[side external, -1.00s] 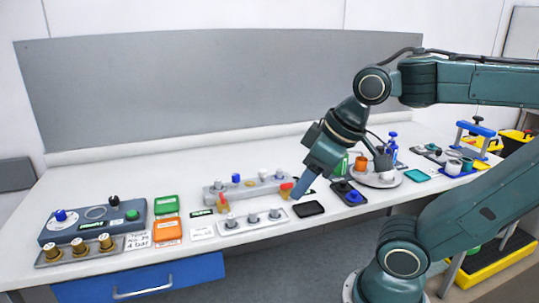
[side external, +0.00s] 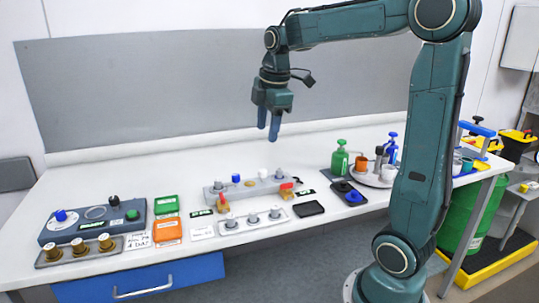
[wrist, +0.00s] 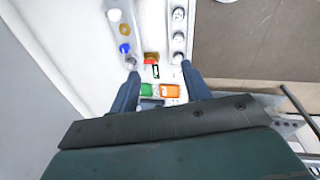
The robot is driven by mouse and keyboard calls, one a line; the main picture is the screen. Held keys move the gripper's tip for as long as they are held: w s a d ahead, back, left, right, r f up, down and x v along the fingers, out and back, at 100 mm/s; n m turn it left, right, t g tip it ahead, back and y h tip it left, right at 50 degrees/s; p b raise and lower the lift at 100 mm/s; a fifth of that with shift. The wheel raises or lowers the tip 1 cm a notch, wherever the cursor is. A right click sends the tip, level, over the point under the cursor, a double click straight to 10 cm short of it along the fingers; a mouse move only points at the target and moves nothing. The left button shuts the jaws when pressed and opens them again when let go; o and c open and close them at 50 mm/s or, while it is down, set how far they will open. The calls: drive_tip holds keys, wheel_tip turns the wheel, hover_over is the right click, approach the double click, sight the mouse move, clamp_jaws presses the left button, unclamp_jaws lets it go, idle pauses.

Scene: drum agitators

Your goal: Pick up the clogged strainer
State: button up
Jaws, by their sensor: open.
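My gripper (side external: 267,134) is open and empty, with its blue fingers pointing down, well above the bench. It also shows in the wrist view (wrist: 160,70), its fingers spread. I cannot tell which part is the clogged strainer. A grey rear rail (side external: 207,193) carries small grey, blue, brass and white parts, among them a blue one (side external: 236,177) and a white one (wrist: 113,15). A front rail (side external: 233,229) holds three grey fittings. Three brass fittings (side external: 81,247) stand on a plate at the left. The gripper hangs high above the rear rail area, touching nothing.
Red-handled parts (side external: 286,190) stand near the rails. Green (side external: 166,204) and orange (side external: 167,230) boxes lie left of them. A control box (side external: 93,220) is at the far left. A black tray (side external: 308,209), green bottle (side external: 340,158) and round tray with cups (side external: 372,181) stand right.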

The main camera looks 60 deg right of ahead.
drive_tip(key=w+d+f+n+g, duration=0.1)
drive_tip(key=w+d+f+n, duration=0.25)
drive_tip(key=d, duration=0.55)
drive_tip(key=n+g, duration=0.1)
drive_tip(key=n, duration=0.3)
hover_over(279, 169)
wheel_tip(279, 169, down, 4)
drive_tip(key=shift+s+r+y, duration=0.1)
drive_tip(key=shift+s+y, duration=0.1)
drive_tip(key=shift+y, duration=0.2)
drive_tip(key=shift+a+f, duration=0.1)
drive_tip(key=shift+f, duration=4.15)
drive_tip(key=shift+w+f, duration=0.1)
drive_tip(key=shift+f, duration=2.5)
